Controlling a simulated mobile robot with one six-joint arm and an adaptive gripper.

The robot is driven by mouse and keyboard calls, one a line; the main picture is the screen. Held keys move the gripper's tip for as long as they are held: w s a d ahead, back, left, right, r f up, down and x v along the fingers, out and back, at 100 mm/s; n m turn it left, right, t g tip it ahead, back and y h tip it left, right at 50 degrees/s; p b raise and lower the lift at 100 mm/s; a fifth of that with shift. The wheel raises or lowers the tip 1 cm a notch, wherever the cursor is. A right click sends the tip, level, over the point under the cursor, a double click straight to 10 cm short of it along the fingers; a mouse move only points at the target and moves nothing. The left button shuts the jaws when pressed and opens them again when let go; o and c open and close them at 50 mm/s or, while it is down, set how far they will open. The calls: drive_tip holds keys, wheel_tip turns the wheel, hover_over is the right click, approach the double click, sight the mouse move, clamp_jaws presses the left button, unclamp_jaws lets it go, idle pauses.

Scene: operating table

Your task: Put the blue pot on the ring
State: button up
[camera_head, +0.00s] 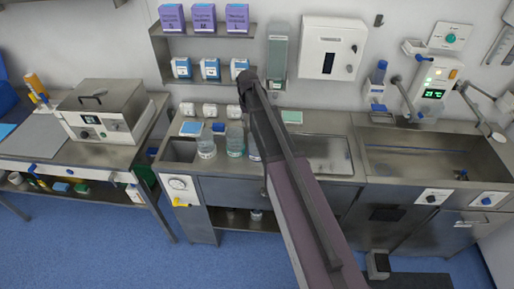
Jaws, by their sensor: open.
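My arm reaches up from the bottom of the picture, and my gripper (246,82) is at its far end, in front of the counter's back wall. It is open, and no object shows in it. Several clear jars with bluish contents stand on the counter, among them a left jar (206,142) and a middle jar (235,140); another jar (254,150) is partly hidden behind my arm. A small blue item (218,127) lies between the left jars. I cannot tell which of these is the blue pot. I cannot make out the ring for certain.
A steel sink (430,160) is at the right, with wall-mounted devices above it. A steel bath unit (104,108) stands on the left table. A wall shelf (205,34) holds purple boxes. The counter right of my arm (325,150) is largely clear.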

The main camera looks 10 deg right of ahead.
sight(249, 137)
drive_tip(key=shift+f+b, duration=4.2)
drive_tip(key=shift+f, duration=0.05)
drive_tip(key=shift+f, duration=0.1)
drive_tip(key=f+b, duration=0.3)
drive_tip(key=shift+s+a+f, duration=0.15)
drive_tip(key=shift+s, duration=0.2)
drive_tip(key=shift+f+b, duration=0.85)
drive_tip(key=shift+b, duration=0.25)
clamp_jaws()
